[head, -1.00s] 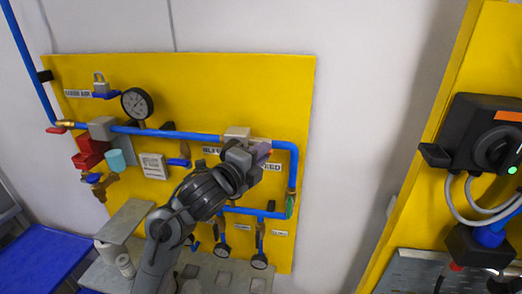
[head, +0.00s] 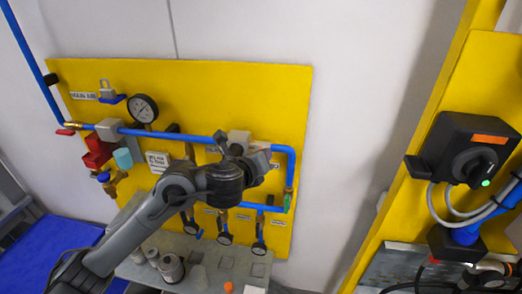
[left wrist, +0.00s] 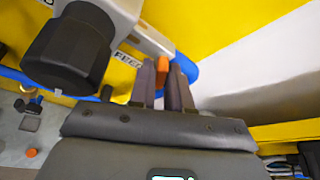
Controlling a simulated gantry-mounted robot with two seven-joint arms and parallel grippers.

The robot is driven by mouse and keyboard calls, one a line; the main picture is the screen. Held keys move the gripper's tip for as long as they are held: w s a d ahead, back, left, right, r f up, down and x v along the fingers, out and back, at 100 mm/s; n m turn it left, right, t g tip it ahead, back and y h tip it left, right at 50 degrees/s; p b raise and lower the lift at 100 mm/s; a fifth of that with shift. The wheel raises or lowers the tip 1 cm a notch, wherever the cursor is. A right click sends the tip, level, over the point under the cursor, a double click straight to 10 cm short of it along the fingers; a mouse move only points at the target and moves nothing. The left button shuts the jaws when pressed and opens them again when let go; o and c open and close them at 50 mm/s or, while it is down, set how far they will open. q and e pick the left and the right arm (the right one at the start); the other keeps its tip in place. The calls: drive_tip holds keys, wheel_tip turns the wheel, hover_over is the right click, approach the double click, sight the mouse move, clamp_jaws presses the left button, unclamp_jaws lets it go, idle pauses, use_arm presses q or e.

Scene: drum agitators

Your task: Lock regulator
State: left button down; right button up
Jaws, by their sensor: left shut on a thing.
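In the left wrist view a large black knob (left wrist: 68,48), likely the regulator's, sits on a pale metal body beside the FEED label. In the head view the pale regulator block (head: 238,136) is on the blue pipe, partly hidden by my wrist. My left gripper (left wrist: 163,80) is just right of the knob, apart from it, its fingers pointing toward the panel. The fingers are shut on a small orange piece (left wrist: 163,66), mostly hidden between them. My left gripper (head: 262,156) also shows in the head view at the upper right pipe. My right gripper is out of view.
A grey shelf (head: 205,255) below holds cans and small items. A second panel with a black rotary switch (head: 470,150) stands at the right.

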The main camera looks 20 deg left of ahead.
use_arm(q)
drive_tip(key=shift+d+r+m+g+y+p, duration=0.15)
drive_tip(key=shift+m+g+y+p, duration=0.35)
drive_tip(key=shift+m+y+p, duration=1.2)
drive_tip(key=shift+m+b, duration=0.3)
drive_tip(key=shift+m, duration=0.1)
drive_tip(key=c, duration=1.2)
unclamp_jaws()
drive_tip(key=shift+w, duration=0.1)
drive_tip(key=shift+o, duration=0.2)
drive_tip(key=shift+d, duration=0.1)
